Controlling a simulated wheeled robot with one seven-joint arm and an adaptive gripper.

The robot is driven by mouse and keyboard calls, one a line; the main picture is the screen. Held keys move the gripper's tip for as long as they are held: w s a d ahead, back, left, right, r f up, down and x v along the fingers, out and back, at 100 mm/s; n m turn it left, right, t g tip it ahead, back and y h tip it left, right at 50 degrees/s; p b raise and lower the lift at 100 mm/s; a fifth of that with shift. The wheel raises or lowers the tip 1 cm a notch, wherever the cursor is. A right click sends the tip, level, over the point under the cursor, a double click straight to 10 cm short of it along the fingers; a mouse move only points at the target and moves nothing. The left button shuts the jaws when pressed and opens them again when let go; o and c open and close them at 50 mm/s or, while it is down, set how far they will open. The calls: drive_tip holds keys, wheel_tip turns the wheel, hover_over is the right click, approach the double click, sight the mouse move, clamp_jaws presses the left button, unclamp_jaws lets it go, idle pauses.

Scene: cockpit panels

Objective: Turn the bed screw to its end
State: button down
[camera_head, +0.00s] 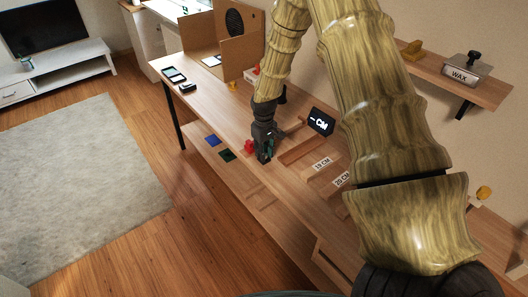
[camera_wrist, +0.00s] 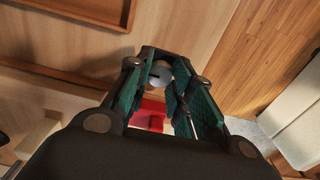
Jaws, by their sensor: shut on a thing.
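My gripper (camera_head: 265,154) is low at the front edge of the wooden bench in the head view, pointing down. In the wrist view its two green-padded fingers (camera_wrist: 165,72) are closed around a round grey knob with a dark slot, which looks like the bed screw (camera_wrist: 158,75). In the head view my fingers hide the screw. A red block (camera_wrist: 150,116) shows behind the fingers in the wrist view, and a red piece (camera_head: 248,146) sits just left of my gripper in the head view.
Trays labelled in CM (camera_head: 322,164) lie nearer. A shelf (camera_head: 470,82) with a WAX box (camera_head: 460,74) is on the wall.

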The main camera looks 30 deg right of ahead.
drive_tip(key=c, duration=1.2)
unclamp_jaws()
drive_tip(key=shift+d, duration=0.1)
drive_tip(key=shift+r, duration=0.1)
wheel_tip(320, 180, up, 12)
